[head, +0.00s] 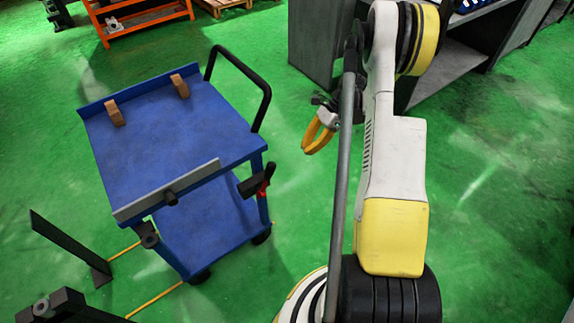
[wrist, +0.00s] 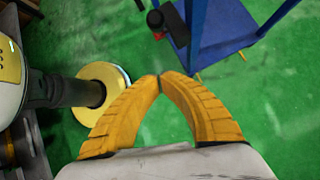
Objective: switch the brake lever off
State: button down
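The brake lever (head: 264,185) is a small red part with a black handle on the right front corner post of the blue cart (head: 165,118). In the wrist view the black handle (wrist: 175,22) and a bit of red show at the top, beyond my fingertips. My gripper (head: 309,149) has yellow-orange fingers and hangs to the right of the cart, apart from the lever. In the wrist view its fingertips (wrist: 160,78) meet with nothing between them. The lever's exact angle is hard to tell.
The cart has a black push handle (head: 262,95), two brown blocks on top and a grey bar along its front edge. A dark grey cabinet (head: 318,45) stands behind my arm. An orange rack (head: 135,18) is at the back left. Green floor is clear between cart and gripper.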

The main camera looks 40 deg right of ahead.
aim_at(267, 179)
jog(key=shift+a, duration=0.15)
jog(key=w+a+f+b, duration=0.1)
jog(key=a+f+b, duration=0.4)
jog(key=a, duration=0.4)
jog(key=shift+w+a+f+b, duration=0.15)
jog(key=shift+w+f+b, duration=0.15)
jog(key=shift+f, duration=0.55)
